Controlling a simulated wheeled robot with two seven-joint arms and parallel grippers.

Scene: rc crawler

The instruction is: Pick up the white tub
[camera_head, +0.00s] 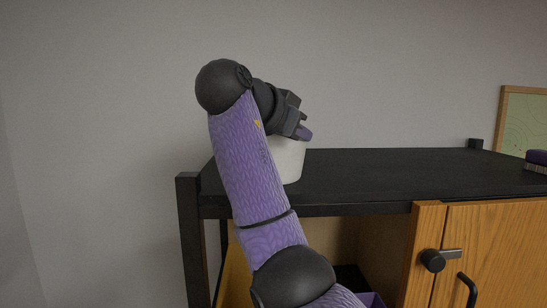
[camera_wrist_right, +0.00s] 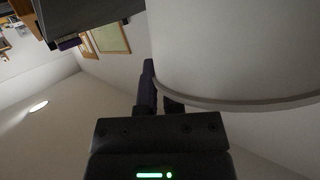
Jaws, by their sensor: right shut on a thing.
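The white tub (camera_head: 288,160) is upright at the left end of the black top, partly hidden behind my right arm. I cannot tell whether its base touches the surface. My right gripper (camera_head: 302,132) is at the tub's upper edge, shut on its rim. In the right wrist view the tub (camera_wrist_right: 235,45) fills the upper right. Its rim passes by the dark fingers of the right gripper (camera_wrist_right: 160,95), one on each side of the wall. My left gripper is in neither view.
The black top (camera_head: 400,175) is clear to the right of the tub, up to a purple-backed brush (camera_head: 537,161) at the far right. Below are wooden doors (camera_head: 505,235) with dark handles and an open bay. A framed map (camera_head: 525,120) is on the wall.

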